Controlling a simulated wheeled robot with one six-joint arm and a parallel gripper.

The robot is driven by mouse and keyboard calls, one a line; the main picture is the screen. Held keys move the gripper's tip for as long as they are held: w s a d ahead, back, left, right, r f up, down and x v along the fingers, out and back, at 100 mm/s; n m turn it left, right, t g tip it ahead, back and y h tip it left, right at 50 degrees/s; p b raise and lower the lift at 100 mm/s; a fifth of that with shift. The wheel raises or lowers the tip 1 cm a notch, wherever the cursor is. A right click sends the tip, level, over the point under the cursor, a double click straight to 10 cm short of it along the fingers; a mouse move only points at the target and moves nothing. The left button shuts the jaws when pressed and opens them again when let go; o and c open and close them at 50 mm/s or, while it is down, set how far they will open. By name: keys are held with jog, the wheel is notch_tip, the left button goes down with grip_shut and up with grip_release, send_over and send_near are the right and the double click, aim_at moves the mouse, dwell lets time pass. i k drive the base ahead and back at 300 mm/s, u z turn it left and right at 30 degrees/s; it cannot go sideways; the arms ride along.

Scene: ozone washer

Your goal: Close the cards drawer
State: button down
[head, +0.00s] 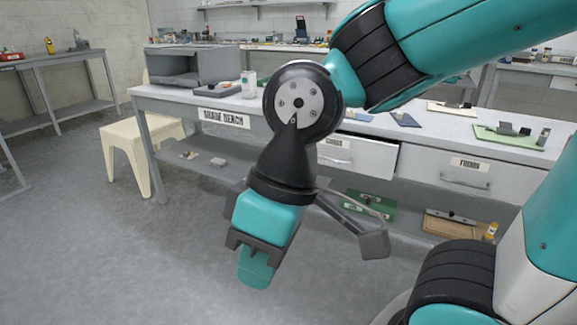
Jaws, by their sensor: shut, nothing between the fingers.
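The cards drawer (368,156) is in the grey bench, right of the picture's middle. It has a white front with a label that seems to read CARDS and a handle. Its front stands out from the bench, with a dark gap at its right side, so it is partly open. My arm hides its left part. My gripper (257,268) hangs in front of the bench, pointing down, lower and to the left of the drawer. It is shut and empty, apart from the drawer.
A second drawer (464,180) to the right is closed. The bench top (420,132) holds a grey box (190,65), a cup (249,84) and a green mat (510,137). A cream stool (135,150) stands at left. The floor at left is clear.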

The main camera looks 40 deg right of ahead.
aim_at(370, 154)
jog(key=u, duration=0.1)
jog(key=k, duration=0.45)
jog(key=u, duration=0.4)
jog(key=i, duration=0.9)
jog(key=z, duration=0.65)
jog(key=i, duration=0.6)
jog(key=z, duration=0.35)
